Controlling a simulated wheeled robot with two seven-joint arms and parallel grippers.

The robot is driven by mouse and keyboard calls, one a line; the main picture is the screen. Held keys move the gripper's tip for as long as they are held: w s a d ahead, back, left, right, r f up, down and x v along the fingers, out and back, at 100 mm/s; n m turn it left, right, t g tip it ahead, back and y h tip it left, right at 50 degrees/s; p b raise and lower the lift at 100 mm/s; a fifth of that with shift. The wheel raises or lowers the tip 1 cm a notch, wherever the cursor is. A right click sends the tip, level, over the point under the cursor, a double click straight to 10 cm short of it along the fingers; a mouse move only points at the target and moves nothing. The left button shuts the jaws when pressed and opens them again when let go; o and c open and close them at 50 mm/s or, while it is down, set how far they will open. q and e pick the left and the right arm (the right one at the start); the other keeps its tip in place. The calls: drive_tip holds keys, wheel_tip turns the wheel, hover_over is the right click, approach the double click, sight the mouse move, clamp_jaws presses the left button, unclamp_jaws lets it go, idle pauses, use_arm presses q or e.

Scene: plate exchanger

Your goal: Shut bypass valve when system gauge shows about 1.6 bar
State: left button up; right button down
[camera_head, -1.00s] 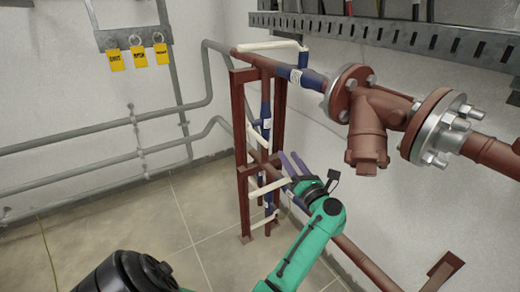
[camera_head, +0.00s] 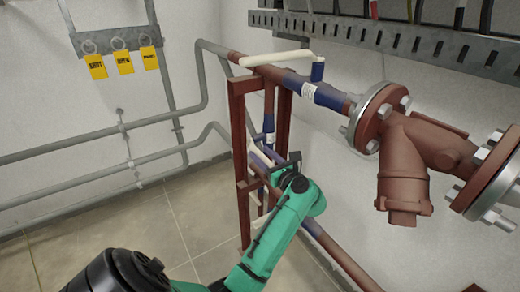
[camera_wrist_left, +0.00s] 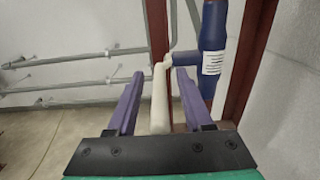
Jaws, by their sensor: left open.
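In the head view, blue valves with white levers sit on the pipes at a red-brown frame. The upper blue valve (camera_head: 322,94) has a white lever (camera_head: 270,58) lying along the pipe. A lower blue valve (camera_head: 269,124) is on the vertical pipe, partly hidden. I cannot tell which is the bypass valve. My left gripper (camera_wrist_left: 159,75) is open, its purple fingers on either side of a white lever (camera_wrist_left: 160,104) joined to a blue valve (camera_wrist_left: 213,40) with a white label. I cannot tell if they touch it. No gauge shows.
The red-brown frame (camera_head: 240,150) stands close to the gripper. A large flanged strainer (camera_head: 403,165) and pipe are at the right. Grey pipes (camera_head: 70,130) run along the left wall, below hanging yellow tags (camera_head: 124,62). The floor (camera_head: 130,220) at left is clear.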

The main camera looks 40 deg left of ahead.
use_arm(q)
drive_tip(key=shift+d, duration=0.1)
drive_tip(key=shift+s+r, duration=0.1)
drive_tip(key=shift+c, duration=1.2)
clamp_jaws()
